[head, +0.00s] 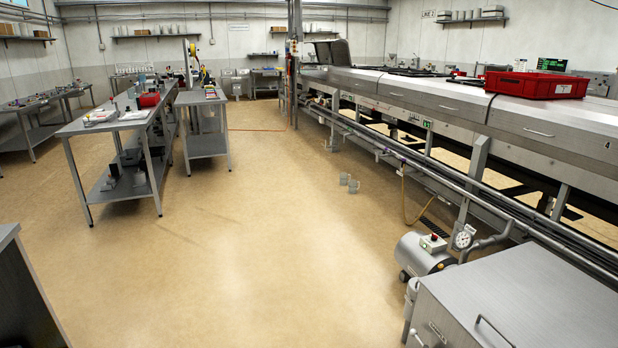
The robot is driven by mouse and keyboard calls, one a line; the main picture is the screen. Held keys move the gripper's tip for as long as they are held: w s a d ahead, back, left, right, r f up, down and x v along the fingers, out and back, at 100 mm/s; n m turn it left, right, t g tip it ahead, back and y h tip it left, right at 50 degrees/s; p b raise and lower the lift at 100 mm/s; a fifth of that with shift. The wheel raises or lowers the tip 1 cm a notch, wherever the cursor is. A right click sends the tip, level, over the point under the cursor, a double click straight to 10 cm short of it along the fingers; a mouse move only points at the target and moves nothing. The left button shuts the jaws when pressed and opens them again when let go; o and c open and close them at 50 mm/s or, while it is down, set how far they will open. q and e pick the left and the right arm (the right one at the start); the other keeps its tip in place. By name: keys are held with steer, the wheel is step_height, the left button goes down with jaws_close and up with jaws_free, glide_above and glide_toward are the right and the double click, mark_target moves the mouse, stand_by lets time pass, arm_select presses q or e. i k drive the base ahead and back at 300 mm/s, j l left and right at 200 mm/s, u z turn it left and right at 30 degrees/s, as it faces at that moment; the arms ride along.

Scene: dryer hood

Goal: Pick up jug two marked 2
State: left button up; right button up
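Neither of my grippers is in view.
The long steel dryer machine (437,100) runs along the right, with a red crate (537,85) on top. A steel cabinet (530,300) and a grey motor unit (424,254) stand front right. Steel tables (75,128) are at left. The middle floor is open.

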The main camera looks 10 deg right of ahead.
mark_target(342, 180)
steer(key=i, duration=12.3)
steer(key=i+j+z, duration=0.1)
steer(key=i+z, duration=0.15)
steer(key=i, duration=0.2)
steer(key=i+j+z, duration=0.25)
steer(key=i, duration=0.25)
steer(key=i+j+z, duration=0.2)
steer(key=i, duration=0.25)
steer(key=z, duration=2.3)
